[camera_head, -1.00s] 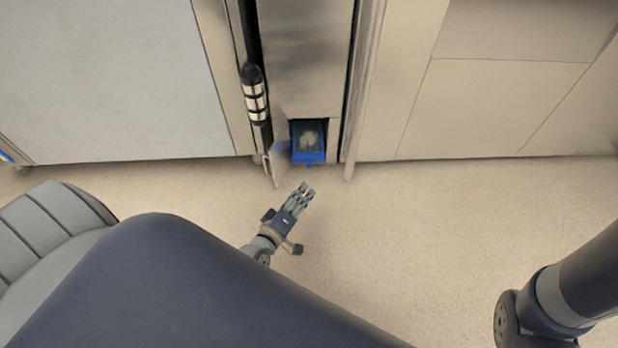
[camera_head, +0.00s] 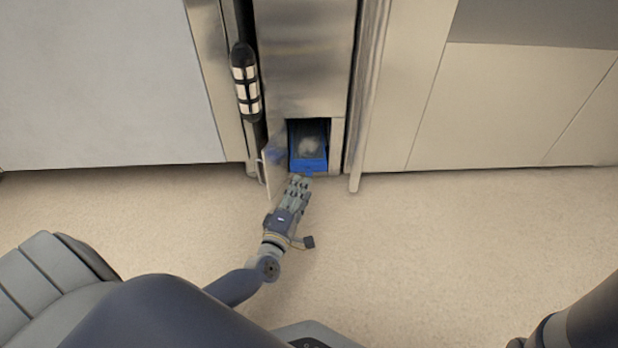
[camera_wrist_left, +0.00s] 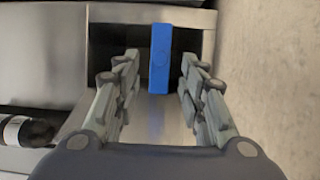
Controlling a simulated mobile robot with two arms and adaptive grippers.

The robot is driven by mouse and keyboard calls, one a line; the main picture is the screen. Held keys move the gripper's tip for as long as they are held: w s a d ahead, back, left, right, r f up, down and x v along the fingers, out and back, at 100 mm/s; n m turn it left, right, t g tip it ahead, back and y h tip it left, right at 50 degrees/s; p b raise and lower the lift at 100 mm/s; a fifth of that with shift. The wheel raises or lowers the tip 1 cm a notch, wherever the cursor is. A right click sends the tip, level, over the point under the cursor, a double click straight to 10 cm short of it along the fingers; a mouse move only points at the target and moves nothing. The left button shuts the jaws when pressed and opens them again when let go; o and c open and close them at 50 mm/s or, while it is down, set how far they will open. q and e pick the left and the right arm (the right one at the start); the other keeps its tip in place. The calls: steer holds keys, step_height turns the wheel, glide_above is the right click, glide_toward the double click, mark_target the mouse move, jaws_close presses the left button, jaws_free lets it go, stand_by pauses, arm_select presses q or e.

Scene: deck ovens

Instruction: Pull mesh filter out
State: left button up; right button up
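The blue mesh filter (camera_head: 309,158) sits in a low opening at the foot of the steel column, with a greyish patch inside its blue frame. In the left wrist view its blue front (camera_wrist_left: 160,58) stands between and beyond my fingers. My left gripper (camera_head: 299,180) is just in front of the filter at the opening. In the wrist view the left gripper (camera_wrist_left: 160,75) is open, with a finger on each side of the blue front and visible gaps. Whether the fingertips touch it cannot be told. The right gripper is out of view.
A small open flap (camera_head: 275,165) stands at the left of the opening. A black-and-white cylinder (camera_head: 246,83) is fixed upright at the column's left. Flat cabinet fronts (camera_head: 400,100) flank the column. The floor (camera_head: 430,240) in front is clear.

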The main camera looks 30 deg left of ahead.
mark_target(308, 174)
arm_select(q)
steer(key=w+b, duration=0.1)
steer(key=w, duration=0.3)
steer(key=w+a+b, duration=0.1)
steer(key=w, duration=0.1)
steer(key=shift+f+b, duration=0.2)
steer(key=shift+b, duration=0.1)
steer(key=shift+w+r, duration=0.1)
steer(key=shift+w, duration=0.55)
jaws_close()
